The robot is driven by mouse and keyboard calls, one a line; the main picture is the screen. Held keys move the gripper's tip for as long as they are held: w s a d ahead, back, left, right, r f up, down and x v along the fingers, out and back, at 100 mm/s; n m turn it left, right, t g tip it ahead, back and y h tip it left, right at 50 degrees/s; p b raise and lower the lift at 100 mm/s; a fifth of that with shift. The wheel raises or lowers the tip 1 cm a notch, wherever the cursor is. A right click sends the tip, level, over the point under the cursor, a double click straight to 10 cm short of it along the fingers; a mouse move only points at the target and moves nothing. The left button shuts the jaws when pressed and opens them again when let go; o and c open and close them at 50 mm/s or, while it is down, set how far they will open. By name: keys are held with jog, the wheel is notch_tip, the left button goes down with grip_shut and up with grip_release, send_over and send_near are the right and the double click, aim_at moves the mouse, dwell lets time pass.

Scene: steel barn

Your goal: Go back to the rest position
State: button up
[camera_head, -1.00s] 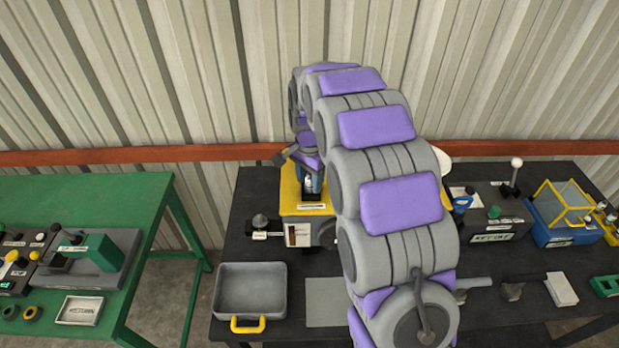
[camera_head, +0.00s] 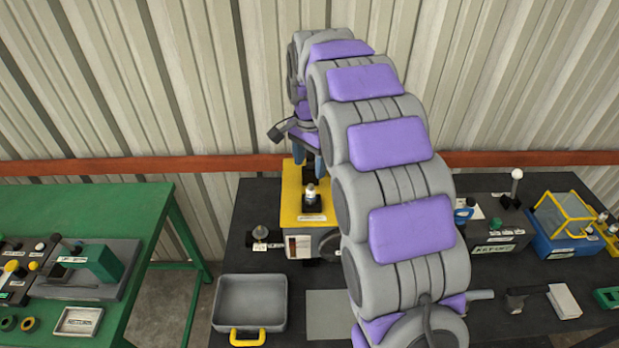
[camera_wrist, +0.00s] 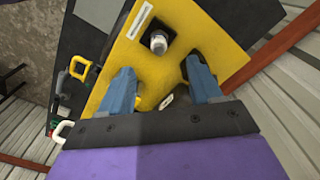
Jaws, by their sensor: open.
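My gripper (camera_wrist: 160,88) is open in the wrist view, its two blue-grey fingers apart with nothing between them. It hangs above a yellow-topped box (camera_wrist: 205,45), which also shows in the head view (camera_head: 291,209). A small bulb-like piece with a silver and white top (camera_wrist: 158,42) stands in a black holder on the yellow top, beyond my fingertips; it also shows in the head view (camera_head: 310,192).
The dark table (camera_head: 262,205) holds a grey tray with a yellow handle (camera_head: 250,303) at front left. A key box (camera_head: 497,238) and a blue box with a yellow frame (camera_head: 562,222) stand at right. A green table (camera_head: 120,200) is at left. A corrugated wall stands close behind.

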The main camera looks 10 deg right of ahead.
aim_at(311, 185)
notch_tip(311, 185, up, 7)
dwell(0.3)
